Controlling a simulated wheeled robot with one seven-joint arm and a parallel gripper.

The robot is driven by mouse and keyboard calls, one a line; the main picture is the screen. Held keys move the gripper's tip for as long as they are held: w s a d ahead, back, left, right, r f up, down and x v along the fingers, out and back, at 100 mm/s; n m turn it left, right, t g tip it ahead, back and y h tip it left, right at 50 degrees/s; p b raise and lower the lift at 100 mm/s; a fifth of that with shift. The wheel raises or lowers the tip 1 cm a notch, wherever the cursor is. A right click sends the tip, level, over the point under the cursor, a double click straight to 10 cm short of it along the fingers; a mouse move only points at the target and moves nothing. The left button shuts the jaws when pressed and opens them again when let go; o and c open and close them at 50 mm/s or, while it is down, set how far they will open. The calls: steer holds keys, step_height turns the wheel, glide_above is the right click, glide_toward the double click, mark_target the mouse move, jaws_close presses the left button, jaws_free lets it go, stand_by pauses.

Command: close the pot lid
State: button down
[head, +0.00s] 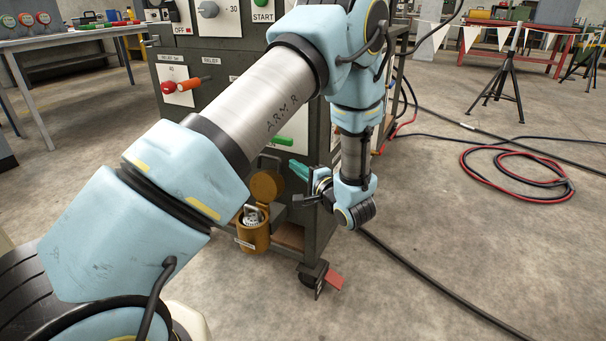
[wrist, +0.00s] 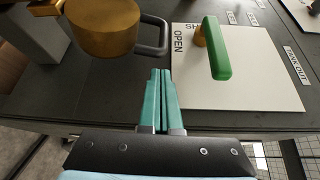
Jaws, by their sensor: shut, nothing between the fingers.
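The brass pot (head: 253,232) is mounted on the side of the dark cabinet, low down. Its round brass lid (head: 266,187) stands raised above the pot's mouth, so the pot is open. Something grey and white shows inside the mouth. In the wrist view a round brass part, which looks like the lid (wrist: 102,28), is at the upper left with a dark loop handle (wrist: 155,36) on its right side. My gripper (head: 294,168) is to the right of the lid, apart from it. Its teal fingers (wrist: 160,72) are together and empty, just short of the loop handle in the picture.
The cabinet panel carries a green lever (wrist: 216,50) on a white plate (wrist: 250,85), right of my fingers. Red and orange knobs (head: 190,84) sit higher on the cabinet. A coiled hose (head: 520,175) lies on the floor at right. Floor right of the cabinet is otherwise mostly clear.

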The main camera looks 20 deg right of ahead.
steer(key=shift+x, duration=2.1)
steer(key=shift+s+a+r+b, duration=0.1)
steer(key=shift+b, duration=0.2)
